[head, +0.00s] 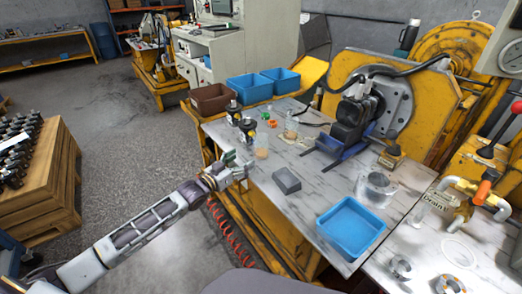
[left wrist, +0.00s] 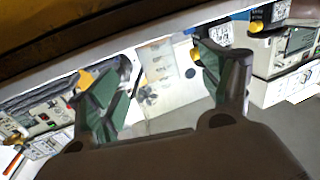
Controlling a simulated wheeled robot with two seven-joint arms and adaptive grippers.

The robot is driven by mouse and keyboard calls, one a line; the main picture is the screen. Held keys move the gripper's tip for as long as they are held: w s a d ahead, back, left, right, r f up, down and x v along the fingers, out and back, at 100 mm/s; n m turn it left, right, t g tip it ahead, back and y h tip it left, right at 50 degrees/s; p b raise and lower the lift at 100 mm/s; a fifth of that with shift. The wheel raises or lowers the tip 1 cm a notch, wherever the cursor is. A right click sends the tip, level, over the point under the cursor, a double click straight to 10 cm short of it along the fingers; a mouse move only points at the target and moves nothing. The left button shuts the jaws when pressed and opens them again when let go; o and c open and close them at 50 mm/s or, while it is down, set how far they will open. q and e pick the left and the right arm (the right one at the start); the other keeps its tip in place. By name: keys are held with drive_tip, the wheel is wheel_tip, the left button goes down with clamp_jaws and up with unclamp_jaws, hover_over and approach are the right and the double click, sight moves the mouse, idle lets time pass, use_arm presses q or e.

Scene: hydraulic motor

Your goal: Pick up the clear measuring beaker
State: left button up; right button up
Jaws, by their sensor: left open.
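A clear measuring beaker (head: 261,148) stands upright near the left edge of the marble-topped table in the head view, with a tan tint in its lower part. In the left wrist view a clear, marked shape that looks like the beaker (left wrist: 160,68) shows between the fingers. My left gripper (head: 239,164) is open at the table's left edge, just short of the beaker in the head view. Its two green-padded fingers show in the left wrist view (left wrist: 150,72), spread apart. I cannot tell whether either finger touches the beaker. My right gripper is not in view.
Another clear container (head: 291,130) stands behind the beaker, near black-and-yellow parts (head: 248,130). A grey block (head: 286,180), a blue tray (head: 350,228) and a large clear vessel (head: 376,186) are to the right. The dark motor (head: 350,120) stands at the back.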

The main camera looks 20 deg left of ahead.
sight(255, 151)
use_arm(q)
drive_tip(key=shift+w+d, duration=0.25)
drive_tip(key=shift+w, duration=0.3)
drive_tip(key=shift+w+d, duration=0.2)
drive_tip(key=shift+w, duration=0.3)
drive_tip(key=shift+w+d+b, duration=0.1)
drive_tip(key=shift+w+b, duration=0.1)
drive_tip(key=shift+b, duration=0.15)
drive_tip(key=shift+w+d, duration=0.15)
drive_tip(key=shift+w, duration=0.15)
drive_tip(key=shift+x, duration=0.85)
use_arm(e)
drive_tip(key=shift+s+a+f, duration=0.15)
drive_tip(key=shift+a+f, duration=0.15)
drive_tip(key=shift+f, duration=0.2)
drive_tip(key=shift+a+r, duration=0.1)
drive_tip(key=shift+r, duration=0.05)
use_arm(q)
drive_tip(key=shift+w+d+b, duration=0.1)
drive_tip(key=shift+b, duration=0.2)
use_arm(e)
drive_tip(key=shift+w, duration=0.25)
